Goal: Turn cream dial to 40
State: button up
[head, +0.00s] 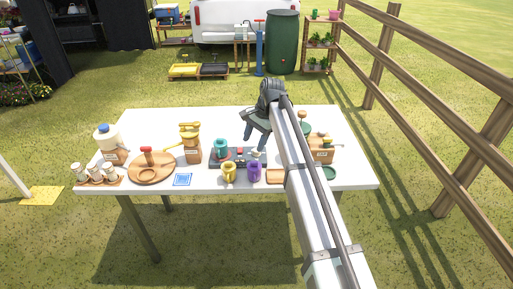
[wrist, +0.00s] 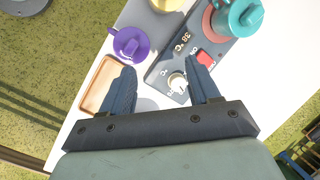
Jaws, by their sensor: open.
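The cream dial (wrist: 177,83) sits on a dark grey control panel (wrist: 163,67) in the wrist view, and a small display beside it appears to read 38 °C. My gripper (wrist: 162,80) is open, with one finger over the panel by the red switch and the other to the left of the dial. The dial lies between the fingertips in the picture; I cannot tell whether they touch it. In the head view my gripper (head: 254,146) points down at the right end of the panel, and the dial is small there.
A red switch (wrist: 205,59) lies right beside the dial. A teal pot (wrist: 240,17) stands on the panel's far end. A purple mug (wrist: 130,45) and a wooden tray (wrist: 101,84) are close by.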

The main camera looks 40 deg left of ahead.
jog(key=w+a+r+m+t+h, duration=0.1)
jog(key=w+a+r+t+h, duration=0.1)
jog(key=w+a+r+t, duration=0.3)
jog(key=f, duration=0.4)
jog(key=f+g, duration=0.1)
jog(key=f, duration=0.4)
jog(key=d+f+g, duration=0.1)
jog(key=f, duration=0.4)
jog(key=shift+w+f, duration=0.1)
jog(key=shift+w, duration=0.15)
jog(key=shift+c, duration=0.4)
jog(key=c, duration=1)
jog(key=shift+o, duration=0.2)
